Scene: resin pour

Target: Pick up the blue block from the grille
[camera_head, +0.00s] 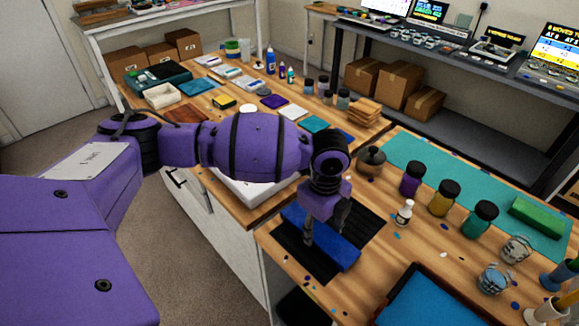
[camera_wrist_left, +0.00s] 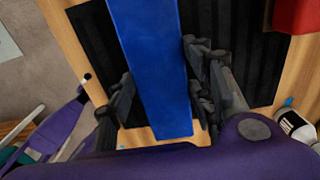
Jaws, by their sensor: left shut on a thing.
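The blue block (camera_head: 337,250) is long and rectangular, lying across the black grille (camera_head: 368,226) on the front wooden bench. In the left wrist view the blue block (camera_wrist_left: 150,40) runs down the middle between my fingers, with the dark slatted grille (camera_wrist_left: 90,45) on both sides. My left gripper (camera_head: 324,226) points down from above, shut on the block with one finger on each side; it also shows in the left wrist view (camera_wrist_left: 158,75). I cannot tell whether the block's underside touches the grille. My right gripper is not in view.
A white bottle (camera_head: 404,213) stands right of the grille. Beyond it are lidded jars (camera_head: 443,198) and a green block (camera_head: 536,215) on a teal mat (camera_head: 420,160). A blue-filled dark tray (camera_head: 420,302) sits at the front. A brown pot (camera_head: 371,162) stands behind the grille.

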